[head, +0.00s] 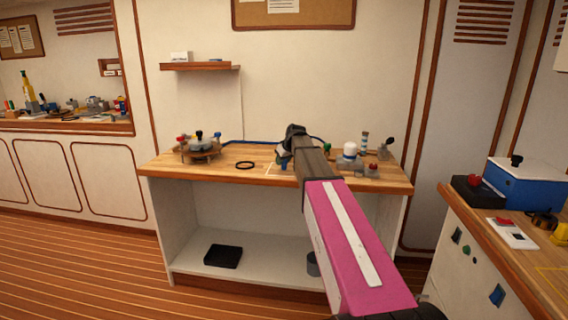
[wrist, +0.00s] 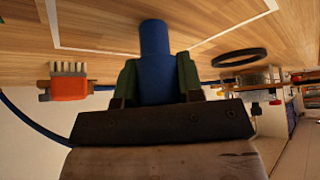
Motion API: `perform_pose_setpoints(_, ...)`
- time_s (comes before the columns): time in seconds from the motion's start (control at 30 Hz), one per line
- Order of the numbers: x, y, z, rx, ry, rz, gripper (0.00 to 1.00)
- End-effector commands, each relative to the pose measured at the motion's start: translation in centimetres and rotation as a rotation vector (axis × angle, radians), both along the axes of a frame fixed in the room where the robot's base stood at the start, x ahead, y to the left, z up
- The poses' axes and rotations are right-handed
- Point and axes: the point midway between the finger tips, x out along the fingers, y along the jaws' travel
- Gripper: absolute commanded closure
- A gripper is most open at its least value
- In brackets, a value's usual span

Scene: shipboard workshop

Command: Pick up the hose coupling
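A blue cylindrical piece (wrist: 156,60), which I take to be the hose coupling, sits between the two green fingers of my gripper (wrist: 158,80) in the wrist view. The fingers press against both its sides, and its far end sticks out past them toward the wooden bench top (wrist: 110,25). Its lower end is hidden behind the dark palm. In the head view my gripper (head: 296,138) is over the middle of the bench (head: 225,165), and my arm hides most of the piece. I cannot tell whether it touches the bench.
A white-topped jar (head: 350,150) and small fittings stand at right. An orange brush (wrist: 68,85) shows in the wrist view. The front-left bench top is clear.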

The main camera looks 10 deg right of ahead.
Motion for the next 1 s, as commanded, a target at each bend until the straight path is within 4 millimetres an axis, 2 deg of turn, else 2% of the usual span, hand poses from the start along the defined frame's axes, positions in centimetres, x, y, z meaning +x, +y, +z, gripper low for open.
perform_pose_setpoints(0.47, 0.0, 0.0, 0.5, 0.000, -0.001, 0.000, 0.89)
perform_pose_setpoints(0.67, 0.1, 0.0, 2.4, 0.000, -0.002, -0.001, 0.89)
perform_pose_setpoints(0.77, 0.1, 0.0, 4.3, 0.000, -0.002, 0.000, 0.89)
perform_pose_setpoints(1.0, -2.1, 5.4, 7.4, -0.001, -0.001, 0.004, 0.89)
